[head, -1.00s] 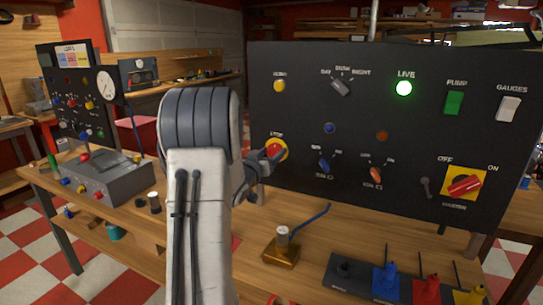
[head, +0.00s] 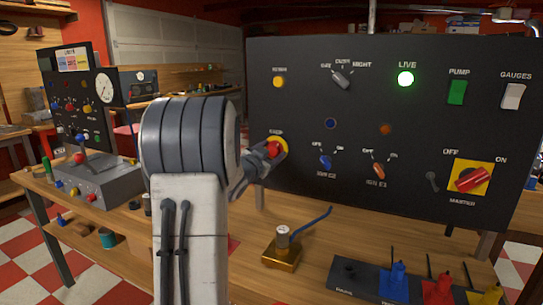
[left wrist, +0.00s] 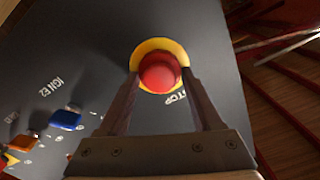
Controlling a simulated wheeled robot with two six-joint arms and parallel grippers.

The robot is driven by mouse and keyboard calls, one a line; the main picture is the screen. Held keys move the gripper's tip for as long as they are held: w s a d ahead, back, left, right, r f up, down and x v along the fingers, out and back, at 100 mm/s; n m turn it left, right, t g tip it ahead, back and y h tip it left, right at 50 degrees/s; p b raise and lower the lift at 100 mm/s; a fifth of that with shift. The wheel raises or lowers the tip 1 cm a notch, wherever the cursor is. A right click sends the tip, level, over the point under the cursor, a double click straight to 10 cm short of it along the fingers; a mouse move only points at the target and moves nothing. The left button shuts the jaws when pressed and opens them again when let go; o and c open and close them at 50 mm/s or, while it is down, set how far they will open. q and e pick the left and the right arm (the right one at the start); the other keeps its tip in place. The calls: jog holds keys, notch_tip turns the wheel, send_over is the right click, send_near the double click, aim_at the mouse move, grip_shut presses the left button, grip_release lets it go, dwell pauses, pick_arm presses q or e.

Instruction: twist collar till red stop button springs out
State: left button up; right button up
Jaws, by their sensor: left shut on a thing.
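The red stop button (left wrist: 158,72) sits in a yellow collar (left wrist: 178,48) on the dark panel, under a STOP label. In the head view the button (head: 274,149) is at the panel's left side, partly covered by my left gripper (head: 268,150). In the left wrist view the fingers of my left gripper (left wrist: 160,85) lie on either side of the button and are shut on it. Whether the button stands in or out is hard to tell. My right gripper is not in view.
The black control panel (head: 350,110) bears switches, a lit green LIVE lamp (head: 405,79) and a red master switch (head: 472,179). A brass device (head: 281,256) with a blue lever stands on the wooden bench below. A grey control box (head: 105,182) stands at left.

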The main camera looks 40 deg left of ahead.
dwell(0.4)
pick_arm(q)
jog(key=o, duration=1.4)
jog(key=shift+c, duration=0.2)
jog(key=v, duration=1)
jog(key=shift+s, duration=0.25)
